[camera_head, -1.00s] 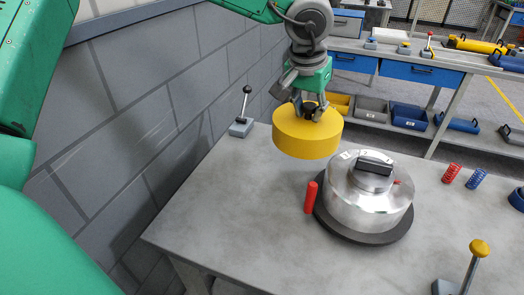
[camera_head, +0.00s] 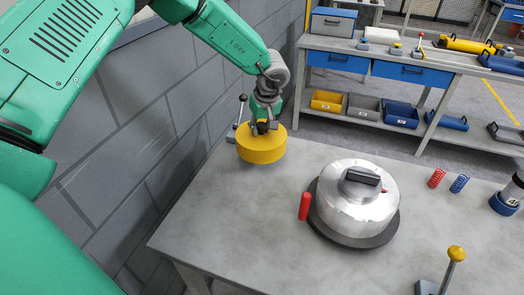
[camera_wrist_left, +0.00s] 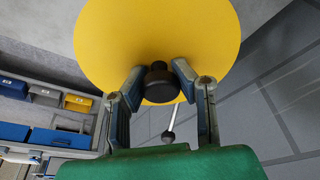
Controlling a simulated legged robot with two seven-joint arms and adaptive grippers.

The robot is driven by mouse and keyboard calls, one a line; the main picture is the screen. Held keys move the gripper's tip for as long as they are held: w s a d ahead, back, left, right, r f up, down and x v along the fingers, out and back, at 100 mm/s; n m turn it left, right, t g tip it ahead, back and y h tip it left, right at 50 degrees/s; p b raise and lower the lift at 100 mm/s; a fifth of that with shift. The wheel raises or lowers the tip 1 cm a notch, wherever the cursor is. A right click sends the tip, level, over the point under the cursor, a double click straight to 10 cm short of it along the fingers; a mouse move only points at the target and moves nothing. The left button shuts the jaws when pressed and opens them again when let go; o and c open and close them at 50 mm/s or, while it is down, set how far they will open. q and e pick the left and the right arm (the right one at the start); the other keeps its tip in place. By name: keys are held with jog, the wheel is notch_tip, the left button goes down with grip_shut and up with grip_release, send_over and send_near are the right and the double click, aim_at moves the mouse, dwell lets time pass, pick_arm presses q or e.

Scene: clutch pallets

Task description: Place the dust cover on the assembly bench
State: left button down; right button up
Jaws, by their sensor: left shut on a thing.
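The dust cover is the yellow round disc (camera_head: 261,148) with a dark knob on top. My left gripper (camera_head: 262,128) is shut on that knob and holds the cover near the far left corner of the assembly bench (camera_head: 220,215). In the left wrist view the gripper's fingers (camera_wrist_left: 160,82) sit on both sides of the black knob (camera_wrist_left: 160,84), with the yellow cover (camera_wrist_left: 130,35) beyond. Whether the cover's underside touches the bench cannot be told. My right gripper is not in view.
A metal clutch housing (camera_head: 357,198) stands on a dark round base at the bench's middle, with a red cylinder (camera_head: 304,206) beside it. A black-knobbed lever (camera_head: 241,108) is behind the cover. Red (camera_head: 437,177) and blue springs (camera_head: 459,183) lie right. The bench's left front is clear.

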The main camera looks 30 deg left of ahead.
aim_at(264, 135)
pick_arm(q)
notch_tip(264, 135, down, 3)
jog(key=shift+w+d+r, duration=0.1)
jog(key=shift+d+r, duration=0.05)
jog(key=shift+d+f, duration=0.2)
jog(key=shift+f, duration=0.35)
notch_tip(264, 135, down, 3)
jog(key=shift+r, duration=0.1)
jog(key=shift+a, duration=0.1)
jog(key=c, duration=1.3)
grip_release()
jog(key=v, duration=1.2)
